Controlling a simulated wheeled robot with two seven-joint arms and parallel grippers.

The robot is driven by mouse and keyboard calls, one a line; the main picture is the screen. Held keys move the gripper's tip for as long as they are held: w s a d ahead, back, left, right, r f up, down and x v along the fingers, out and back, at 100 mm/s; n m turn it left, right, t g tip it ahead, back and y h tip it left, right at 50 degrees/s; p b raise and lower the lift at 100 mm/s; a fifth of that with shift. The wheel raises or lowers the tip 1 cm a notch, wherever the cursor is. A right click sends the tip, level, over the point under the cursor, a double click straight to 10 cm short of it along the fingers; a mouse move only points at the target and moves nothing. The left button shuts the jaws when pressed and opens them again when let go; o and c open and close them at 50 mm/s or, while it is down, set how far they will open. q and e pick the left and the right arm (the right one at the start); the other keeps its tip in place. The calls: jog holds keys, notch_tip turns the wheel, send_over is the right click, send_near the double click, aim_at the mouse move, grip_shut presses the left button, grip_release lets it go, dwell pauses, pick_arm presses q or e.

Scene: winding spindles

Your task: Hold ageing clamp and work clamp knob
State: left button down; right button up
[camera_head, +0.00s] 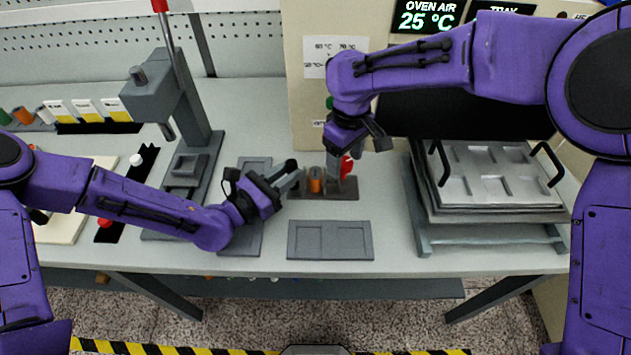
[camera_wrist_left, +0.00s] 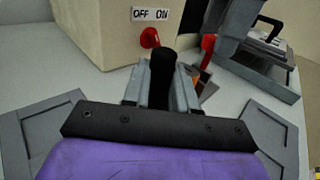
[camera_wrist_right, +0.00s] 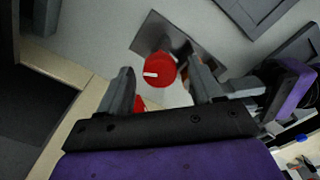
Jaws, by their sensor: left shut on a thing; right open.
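The ageing clamp (camera_head: 345,196) is a dark base holding an orange spindle (camera_head: 315,180), beside the oven. Its red knob (camera_head: 347,166) is at the right end; in the right wrist view the knob (camera_wrist_right: 159,68) shows a white mark. My left gripper (camera_head: 289,178) is shut on a black handle (camera_wrist_left: 162,70) at the clamp's left end. My right gripper (camera_head: 350,146) is open above the knob. In the right wrist view the knob appears between and beyond my right fingers (camera_wrist_right: 163,88), and contact cannot be told. The right gripper partly hides the clamp in the head view.
The oven (camera_head: 310,100) stands behind, with a red switch (camera_wrist_left: 149,38) under its OFF ON label. A metal tray (camera_head: 495,180) on a stand is at right. A grey press (camera_head: 165,95) is at left. An empty grey tray (camera_head: 330,255) lies in front of the clamp.

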jog(key=c, duration=1.2)
jog(key=m, duration=1.2)
jog(key=shift+m, duration=0.3)
jog(key=o, duration=1.2)
